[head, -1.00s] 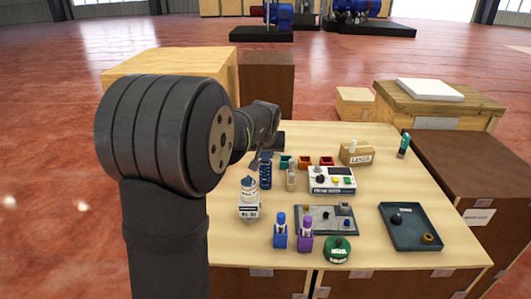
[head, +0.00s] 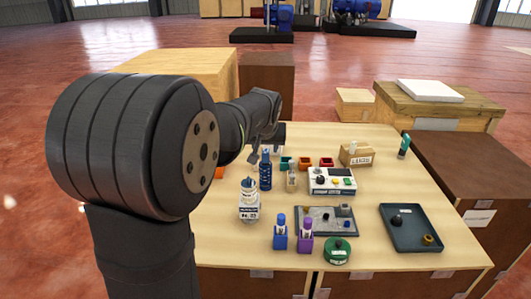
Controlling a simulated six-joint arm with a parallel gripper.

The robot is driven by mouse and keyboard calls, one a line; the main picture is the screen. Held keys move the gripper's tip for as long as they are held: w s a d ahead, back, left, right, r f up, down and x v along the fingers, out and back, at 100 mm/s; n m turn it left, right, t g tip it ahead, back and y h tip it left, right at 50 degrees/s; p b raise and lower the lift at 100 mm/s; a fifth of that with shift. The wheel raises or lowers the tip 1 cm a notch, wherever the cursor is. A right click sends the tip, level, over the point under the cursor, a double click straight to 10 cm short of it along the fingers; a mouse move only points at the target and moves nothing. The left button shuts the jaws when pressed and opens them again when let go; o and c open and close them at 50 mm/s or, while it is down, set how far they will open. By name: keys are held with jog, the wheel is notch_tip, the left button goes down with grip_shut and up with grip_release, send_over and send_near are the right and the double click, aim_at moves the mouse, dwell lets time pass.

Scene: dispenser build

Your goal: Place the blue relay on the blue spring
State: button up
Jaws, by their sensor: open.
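A dark-blue coiled spring (head: 265,178) stands upright left of the table's middle, with a narrower blue top above its coil. A blue block with a rounded blue top (head: 280,236) stands upright at the table's front, beside a similar purple one (head: 305,238). I take the blue block as the blue relay, but cannot be sure at this size. It stands apart from the spring. My gripper (head: 275,137) is at the end of my dark arm, over the table's back left, behind the spring. It is open; its fingers are small and partly hidden by my arm.
A white-and-blue bottle (head: 248,192) stands on a labelled block left of the spring. A grey board (head: 326,221), green round piece (head: 336,252), control box (head: 331,181) and dark tray (head: 412,234) lie rightward. Small coloured bins (head: 306,163) stand behind.

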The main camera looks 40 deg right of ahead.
aim_at(266, 151)
jog(key=v, duration=0.6)
jog(key=shift+s+a+r, duration=0.15)
jog(key=shift+a+r, duration=0.05)
jog(key=shift+r, duration=0.1)
jog(key=x, duration=1.2)
jog(key=shift+f, duration=0.1)
notch_tip(266, 151, up, 2)
jog(key=shift+r, duration=0.85)
